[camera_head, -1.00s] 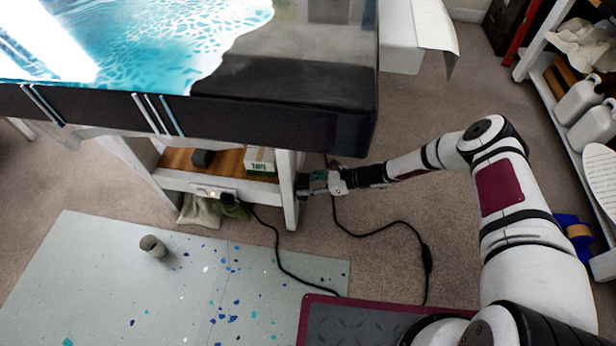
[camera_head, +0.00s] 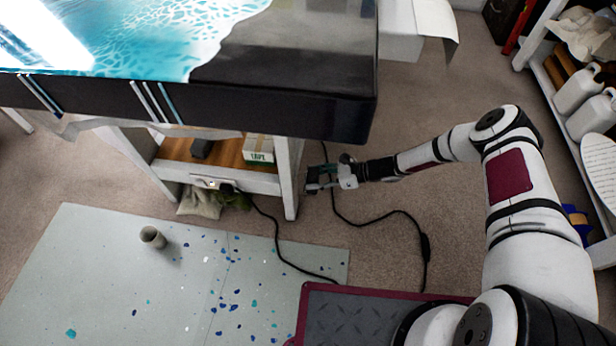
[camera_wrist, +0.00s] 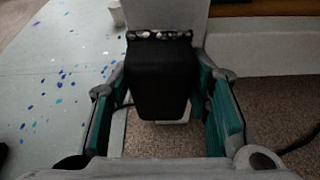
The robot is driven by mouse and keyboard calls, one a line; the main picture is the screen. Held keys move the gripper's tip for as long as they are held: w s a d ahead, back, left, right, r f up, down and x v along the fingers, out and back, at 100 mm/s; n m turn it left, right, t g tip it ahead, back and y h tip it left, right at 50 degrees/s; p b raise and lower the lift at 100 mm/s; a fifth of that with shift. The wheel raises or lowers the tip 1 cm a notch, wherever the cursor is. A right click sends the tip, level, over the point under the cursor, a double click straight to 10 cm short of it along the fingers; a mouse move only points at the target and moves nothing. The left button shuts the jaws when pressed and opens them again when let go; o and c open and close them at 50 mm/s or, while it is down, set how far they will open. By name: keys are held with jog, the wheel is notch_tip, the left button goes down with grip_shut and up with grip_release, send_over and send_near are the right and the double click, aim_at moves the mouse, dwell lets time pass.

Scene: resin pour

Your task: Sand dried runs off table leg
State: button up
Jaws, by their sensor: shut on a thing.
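A white table leg (camera_head: 287,178) stands at the right front corner of the workbench under the resin-topped table. It also shows upright in the wrist view (camera_wrist: 165,14), just beyond my gripper. My gripper (camera_head: 318,178) is at the right side of the leg, shut on a black sanding block (camera_wrist: 160,80) between its teal pads. The block's far end has a speckled dark and pale band (camera_wrist: 160,35) facing the leg. I cannot tell whether it touches the leg. Dried runs on the leg cannot be made out.
A glossy blue and black resin tabletop (camera_head: 290,100) overhangs the leg. The lower shelf holds a small labelled box (camera_head: 259,150). A black cable (camera_head: 395,212) crosses the floor. A cup (camera_head: 152,238) stands on the speckled floor sheet (camera_head: 100,285). A dark red-edged mat (camera_head: 350,315) lies in front.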

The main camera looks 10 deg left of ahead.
jog(key=shift+d, duration=1.05)
jog(key=shift+d, duration=0.1)
jog(key=d, duration=0.2)
jog(key=shift+d, duration=0.4)
